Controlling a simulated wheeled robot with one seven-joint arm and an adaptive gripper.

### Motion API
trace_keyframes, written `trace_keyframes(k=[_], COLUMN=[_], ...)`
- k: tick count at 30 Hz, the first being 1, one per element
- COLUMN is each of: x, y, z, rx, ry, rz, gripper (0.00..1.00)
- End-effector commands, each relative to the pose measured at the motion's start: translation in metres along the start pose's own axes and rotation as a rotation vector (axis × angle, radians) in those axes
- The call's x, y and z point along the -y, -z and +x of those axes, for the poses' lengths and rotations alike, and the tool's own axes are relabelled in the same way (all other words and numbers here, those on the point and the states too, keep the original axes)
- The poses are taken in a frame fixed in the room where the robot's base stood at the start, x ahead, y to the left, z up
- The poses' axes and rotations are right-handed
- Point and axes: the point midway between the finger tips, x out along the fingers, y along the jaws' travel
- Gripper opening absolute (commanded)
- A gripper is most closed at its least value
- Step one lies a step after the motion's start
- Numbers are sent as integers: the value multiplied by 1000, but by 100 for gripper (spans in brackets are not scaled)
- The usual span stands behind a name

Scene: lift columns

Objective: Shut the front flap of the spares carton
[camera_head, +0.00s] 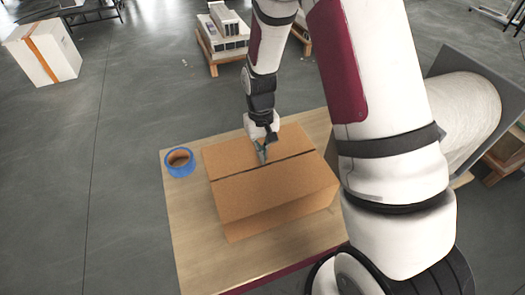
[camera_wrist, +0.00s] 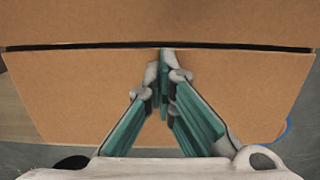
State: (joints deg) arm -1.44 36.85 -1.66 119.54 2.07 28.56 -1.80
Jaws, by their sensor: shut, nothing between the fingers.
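The spares carton (camera_head: 274,212) is a brown cardboard box on a wooden-topped table. Its near top flap (camera_head: 274,182) and far top flap (camera_head: 232,151) both lie about flat, with a narrow dark gap between their edges. In the wrist view the near flap (camera_wrist: 160,22) is above the gap and the far flap (camera_wrist: 70,90) below it. My gripper (camera_head: 263,158) points down over the far flap, its fingertips close to the gap. The fingers (camera_wrist: 165,62) are together and empty. I cannot tell whether the tips touch the cardboard.
A blue tape roll (camera_head: 179,162) lies on the table (camera_head: 200,245) left of the carton. Bare tabletop shows left of and in front of the carton. A white box with an orange strap (camera_head: 42,53) and a loaded pallet (camera_head: 226,50) stand on the floor beyond.

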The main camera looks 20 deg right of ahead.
Motion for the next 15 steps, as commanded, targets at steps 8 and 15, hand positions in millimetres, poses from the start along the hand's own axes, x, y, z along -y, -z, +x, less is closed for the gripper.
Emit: trace_keyframes(k=[8,15], x=[-1,-2], y=[-4,-12], z=[-8,-36], rx=[8,11], ry=[0,-1], rz=[1,2], gripper=[0,0])
